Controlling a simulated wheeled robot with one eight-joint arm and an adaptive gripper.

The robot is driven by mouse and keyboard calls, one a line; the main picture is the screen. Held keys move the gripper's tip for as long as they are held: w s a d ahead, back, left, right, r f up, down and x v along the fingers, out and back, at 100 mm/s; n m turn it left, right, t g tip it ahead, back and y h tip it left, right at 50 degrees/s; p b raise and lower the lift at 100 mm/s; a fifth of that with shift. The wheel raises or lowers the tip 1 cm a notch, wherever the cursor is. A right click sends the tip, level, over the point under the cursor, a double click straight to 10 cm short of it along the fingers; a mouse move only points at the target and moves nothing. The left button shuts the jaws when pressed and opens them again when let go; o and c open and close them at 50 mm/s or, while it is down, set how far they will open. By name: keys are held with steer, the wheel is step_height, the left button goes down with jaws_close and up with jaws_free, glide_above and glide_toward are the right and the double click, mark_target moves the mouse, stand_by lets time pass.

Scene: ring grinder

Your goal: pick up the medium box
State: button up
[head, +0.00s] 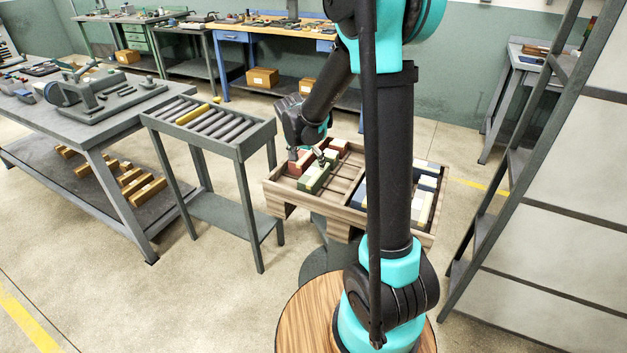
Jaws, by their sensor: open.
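A wooden tray (346,192) on a stand holds several small boxes. A green box (315,179) lies in its left half, with a red box (301,163) just behind and left of it. Another red box (338,146) lies near the tray's back edge. I cannot tell from size which one is the medium box. My gripper (307,157) points down over the left half of the tray, its fingers open around or just above the red and green boxes. Whether it touches either one is too small to tell.
White, dark and yellow boxes (427,184) fill the tray's right half, partly hidden by my arm. A grey roller stand (240,150) is left of the tray. A grey workbench (85,117) stands farther left. A grey rack (503,190) rises on the right.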

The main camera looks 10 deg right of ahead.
mark_target(313, 173)
steer(key=x, duration=0.6)
steer(key=shift+w+x, duration=0.15)
steer(key=shift+x, duration=1.15)
steer(key=shift+w+x, duration=0.1)
steer(key=shift+x, duration=1.15)
steer(key=shift+r, duration=0.1)
steer(key=shift+c, duration=0.3)
jaws_close()
steer(key=shift+r, duration=0.1)
